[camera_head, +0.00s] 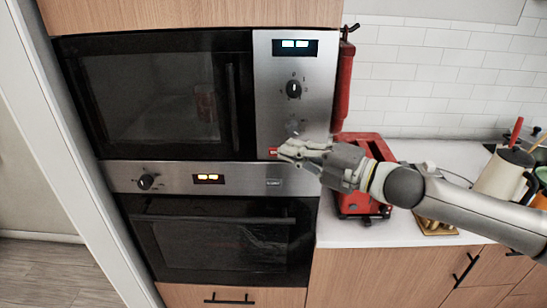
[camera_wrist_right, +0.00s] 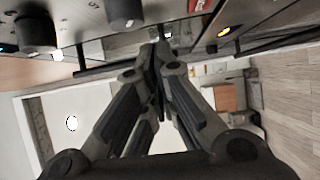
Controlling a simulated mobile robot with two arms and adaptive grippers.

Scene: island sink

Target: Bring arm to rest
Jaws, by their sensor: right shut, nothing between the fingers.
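My right gripper (camera_head: 284,150) is in front of the right edge of the built-in microwave (camera_head: 160,95), by the lower part of its control panel (camera_head: 293,75). Its fingers are closed together with nothing between them. In the right wrist view the fingertips (camera_wrist_right: 157,48) meet close to the appliance front. I cannot tell whether they touch it. My right arm reaches in from the right over the counter. My left gripper does not show.
An oven (camera_head: 220,240) sits below the microwave. A red toaster (camera_head: 365,205) stands on the white counter (camera_head: 340,236), partly behind my arm. A red fire extinguisher (camera_head: 344,75) hangs beside the microwave. A utensil pot (camera_head: 503,175) stands at the right. Open floor (camera_head: 45,275) shows at left.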

